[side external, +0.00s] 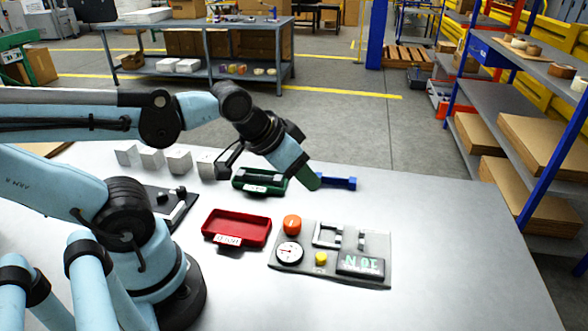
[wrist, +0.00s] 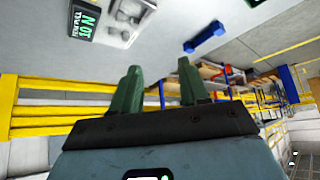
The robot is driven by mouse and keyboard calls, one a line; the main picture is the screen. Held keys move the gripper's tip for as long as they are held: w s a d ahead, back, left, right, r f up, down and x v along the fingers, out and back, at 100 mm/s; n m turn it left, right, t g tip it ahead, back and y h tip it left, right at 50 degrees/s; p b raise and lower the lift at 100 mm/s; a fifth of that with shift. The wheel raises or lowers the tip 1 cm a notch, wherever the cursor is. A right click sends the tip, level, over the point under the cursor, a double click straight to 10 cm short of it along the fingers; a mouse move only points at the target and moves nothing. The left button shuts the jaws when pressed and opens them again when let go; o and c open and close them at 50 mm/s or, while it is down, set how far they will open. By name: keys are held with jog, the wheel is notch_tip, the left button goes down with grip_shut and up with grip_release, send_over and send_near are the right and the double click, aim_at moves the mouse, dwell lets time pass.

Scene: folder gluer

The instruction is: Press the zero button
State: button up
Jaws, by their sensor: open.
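A grey control panel (side external: 283,262) lies on the table. It carries an orange knob (side external: 292,225), a round white dial (side external: 289,252), a small yellow button (side external: 320,259), pale bracket-like parts (side external: 328,236) and a dark display (side external: 360,264) with green characters. No label reading zero is legible, so I cannot tell for certain which part is the zero button. My gripper (side external: 312,184) is open and empty, above the table behind the panel, apart from it. In the wrist view, its green fingers (wrist: 159,66) are spread, and the display (wrist: 84,20) shows at the top left.
A red tray (side external: 236,229) stands left of the panel. A green tray (side external: 240,187) and a blue piece (side external: 338,183) are close to my gripper. White blocks (side external: 179,161) stand at the back left. The table right of the panel is clear.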

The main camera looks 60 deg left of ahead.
grip_shut()
dwell(1.4)
